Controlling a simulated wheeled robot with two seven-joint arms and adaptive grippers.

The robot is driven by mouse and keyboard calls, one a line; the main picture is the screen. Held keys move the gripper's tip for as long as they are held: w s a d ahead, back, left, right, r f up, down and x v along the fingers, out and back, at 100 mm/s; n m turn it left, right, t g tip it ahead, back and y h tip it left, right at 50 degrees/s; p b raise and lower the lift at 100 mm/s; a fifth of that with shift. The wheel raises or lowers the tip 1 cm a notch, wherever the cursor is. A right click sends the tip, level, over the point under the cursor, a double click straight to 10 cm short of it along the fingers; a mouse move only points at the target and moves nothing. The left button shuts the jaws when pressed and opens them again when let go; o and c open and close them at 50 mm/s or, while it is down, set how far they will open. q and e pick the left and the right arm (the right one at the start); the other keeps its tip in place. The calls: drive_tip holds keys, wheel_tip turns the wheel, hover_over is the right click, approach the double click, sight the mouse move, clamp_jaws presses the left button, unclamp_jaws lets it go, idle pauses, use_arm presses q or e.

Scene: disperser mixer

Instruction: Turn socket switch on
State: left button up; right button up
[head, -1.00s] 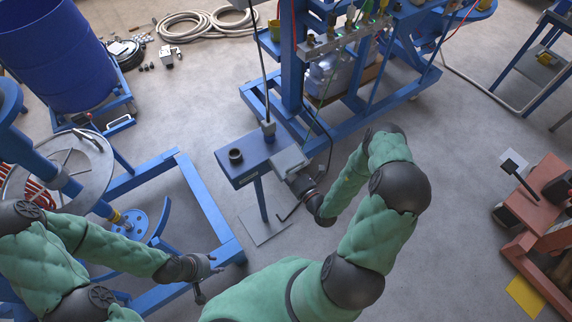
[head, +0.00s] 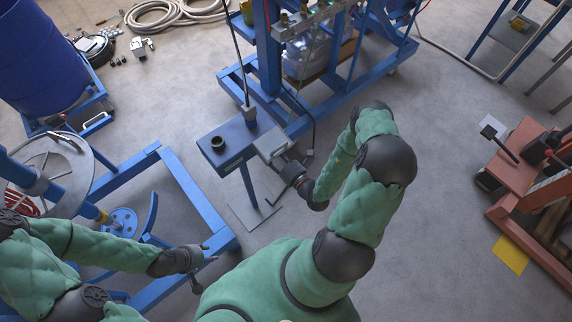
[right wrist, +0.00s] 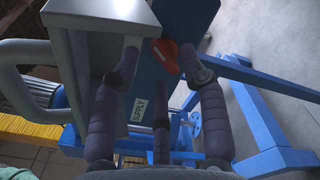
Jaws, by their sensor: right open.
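A red switch (right wrist: 165,57) sits on a blue panel with a SUPPLY label (right wrist: 140,108), beside a grey box (right wrist: 88,52), in the right wrist view. My right gripper (right wrist: 163,78) is open, its fingers spread around the switch area; whether any finger touches the switch I cannot tell. In the head view the grey box (head: 270,142) is on the blue stand (head: 232,143), with my right gripper (head: 281,166) close to its near right side; the switch is hidden there. My left gripper (head: 202,268) is open and empty at lower left, away from the stand.
A blue frame (head: 205,195) lies left of the stand, with a blue barrel (head: 45,55) behind it. A blue wheeled rack (head: 270,60) stands behind the stand. A red pallet jack (head: 525,165) is at right.

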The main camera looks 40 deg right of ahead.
drive_tip(key=s, duration=0.9)
drive_tip(key=shift+s+d, duration=0.35)
drive_tip(key=shift+s, duration=0.05)
